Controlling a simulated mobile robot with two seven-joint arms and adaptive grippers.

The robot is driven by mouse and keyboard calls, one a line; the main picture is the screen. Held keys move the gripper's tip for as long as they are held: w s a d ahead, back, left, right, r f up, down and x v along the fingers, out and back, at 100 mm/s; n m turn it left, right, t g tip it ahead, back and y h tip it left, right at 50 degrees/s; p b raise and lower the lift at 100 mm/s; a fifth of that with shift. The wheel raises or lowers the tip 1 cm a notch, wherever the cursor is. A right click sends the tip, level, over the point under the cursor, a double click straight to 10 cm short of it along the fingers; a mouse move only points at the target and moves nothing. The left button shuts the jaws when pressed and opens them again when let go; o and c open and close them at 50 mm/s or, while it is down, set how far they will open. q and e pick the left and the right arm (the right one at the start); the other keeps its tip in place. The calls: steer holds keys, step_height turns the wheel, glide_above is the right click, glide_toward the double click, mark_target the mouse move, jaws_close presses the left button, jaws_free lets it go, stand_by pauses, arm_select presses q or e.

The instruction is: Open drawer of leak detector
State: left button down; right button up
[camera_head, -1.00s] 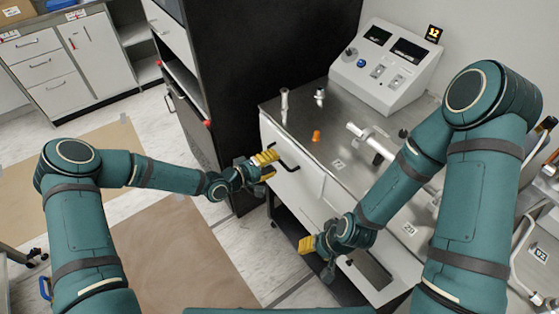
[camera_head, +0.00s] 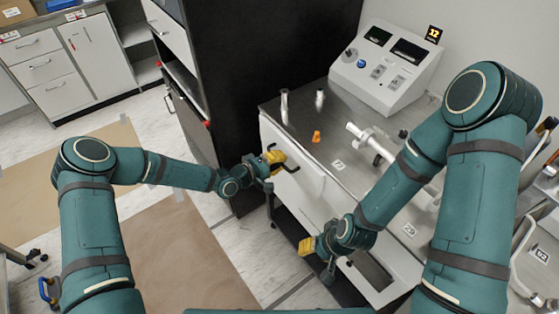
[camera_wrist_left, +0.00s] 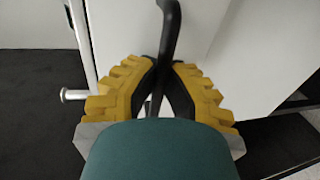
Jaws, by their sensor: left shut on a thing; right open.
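The leak detector is a white bench unit with a steel top (camera_head: 345,145) and a grey control console (camera_head: 385,65) at its back. Its white drawer front (camera_head: 305,188) faces left and carries a black bar handle (camera_head: 291,166). My left gripper (camera_head: 273,160) is shut on this handle. In the left wrist view the yellow-padded fingers (camera_wrist_left: 163,72) close from both sides on the black handle (camera_wrist_left: 171,25), in front of the white panel (camera_wrist_left: 215,50). I cannot tell whether the drawer stands out from the body. My right gripper (camera_head: 309,250) is open and empty beside the unit's lower front.
A tall black cabinet (camera_head: 265,70) stands close behind my left gripper. Small metal fittings and an orange cap (camera_head: 316,136) lie on the steel top. The floor (camera_head: 245,245) left of the unit is clear, with brown sheets on it.

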arm_select(q)
steer(key=f+v, duration=0.2)
steer(key=v, duration=0.7)
steer(key=f+v, duration=0.2)
steer(key=v, duration=0.8)
steer(key=shift+s+a, duration=0.4)
steer(key=shift+a, duration=0.15)
steer(key=c, duration=1)
jaws_free()
steer(key=shift+a, duration=0.1)
steer(key=v, duration=1.2)
